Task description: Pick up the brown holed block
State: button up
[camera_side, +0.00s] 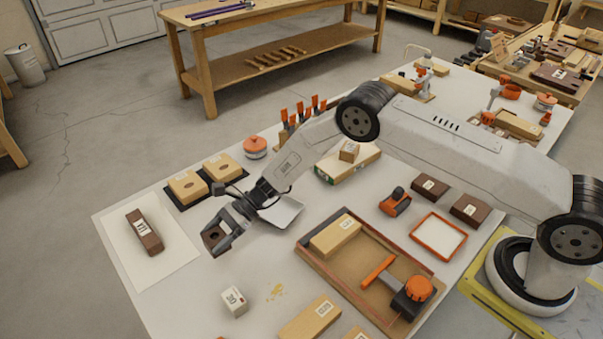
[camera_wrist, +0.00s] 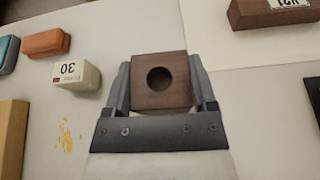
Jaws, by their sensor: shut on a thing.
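The brown holed block (camera_wrist: 173,84) is a dark wooden cube with a round hole, held between the two fingers of my gripper (camera_wrist: 161,88) in the wrist view. The hole faces the wrist camera. In the side view my gripper (camera_side: 222,238) is shut on the block (camera_side: 213,238), over the left part of the white bench. The block appears raised above the bench top, though its exact height is hard to tell.
A long brown block (camera_side: 145,232) lies on a white sheet (camera_side: 176,243) to the left. A small white "30" block (camera_side: 234,301) stands in front. A wooden tray (camera_side: 345,285) is to the right.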

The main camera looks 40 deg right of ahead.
jog(key=s+d+r, duration=0.5)
jog(key=s+r, duration=0.3)
jog(key=s, duration=0.3)
jog(key=shift+s+r, duration=0.35)
jog(key=shift+s, duration=0.05)
jog(key=shift+d, duration=0.1)
jog(key=shift+d, duration=0.1)
dwell(0.4)
